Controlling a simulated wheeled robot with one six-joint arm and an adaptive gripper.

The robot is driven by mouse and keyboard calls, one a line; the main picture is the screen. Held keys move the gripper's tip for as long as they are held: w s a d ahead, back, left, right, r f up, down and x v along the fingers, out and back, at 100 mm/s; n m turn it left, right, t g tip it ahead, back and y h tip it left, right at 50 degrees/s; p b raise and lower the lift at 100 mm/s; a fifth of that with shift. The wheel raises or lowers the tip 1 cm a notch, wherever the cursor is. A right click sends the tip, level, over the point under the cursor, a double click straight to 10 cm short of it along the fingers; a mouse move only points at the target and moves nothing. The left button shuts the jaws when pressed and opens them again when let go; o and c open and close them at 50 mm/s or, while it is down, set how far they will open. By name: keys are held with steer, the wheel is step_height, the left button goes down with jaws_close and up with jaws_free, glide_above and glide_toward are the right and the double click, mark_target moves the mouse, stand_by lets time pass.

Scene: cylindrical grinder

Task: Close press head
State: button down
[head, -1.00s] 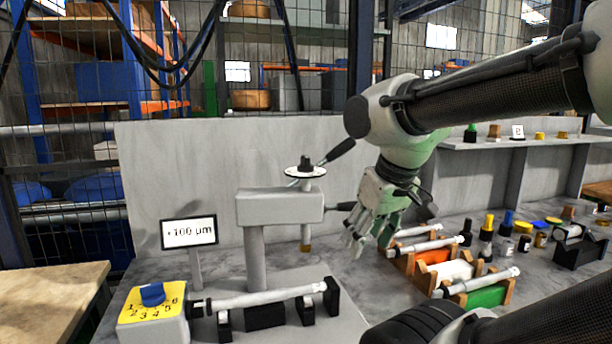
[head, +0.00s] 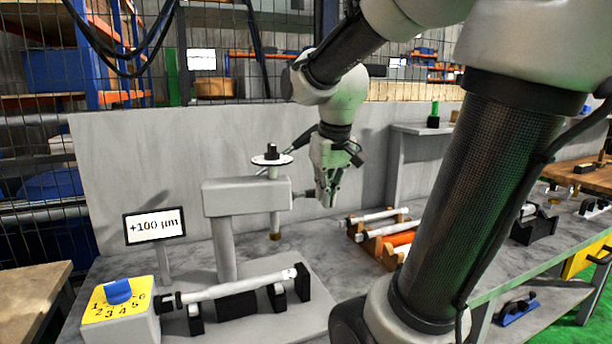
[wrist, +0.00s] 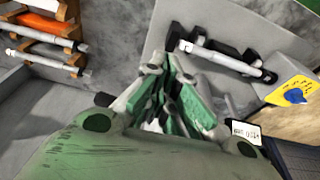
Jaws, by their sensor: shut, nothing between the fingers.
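The press has a grey press head (head: 247,196) on a post. A round white dial with a black knob (head: 272,155) sits on top, and a vertical ram (head: 275,222) with a brass-coloured tip hangs at its right end. A dark lever (head: 303,138) slants up to the right near the dial. My gripper (head: 326,198) is shut and empty, just right of the press head, close to its short side handle (head: 304,194). I cannot tell whether they touch. In the wrist view the green-lit fingers (wrist: 175,100) are together and hide what lies behind them.
A pale shaft (head: 240,286) lies on black supports on the base plate. A yellow dial box (head: 118,312) and a "+100 µm" display (head: 154,226) stand at left. Shafts in a wooden rack (head: 375,232) lie at right. A grey panel (head: 130,170) stands behind.

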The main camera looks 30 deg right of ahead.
steer(key=w+d+r+m+t+h, duration=0.1)
steer(key=w+d+r, duration=0.25)
steer(key=w, duration=0.35)
steer(key=w+d+r+m, duration=0.1)
steer(key=w+d+r, duration=0.25)
steer(key=w, duration=0.35)
steer(key=a+x, duration=0.1)
steer(key=x, duration=0.8)
steer(key=shift+f, duration=0.35)
steer(key=shift+s+d, duration=0.15)
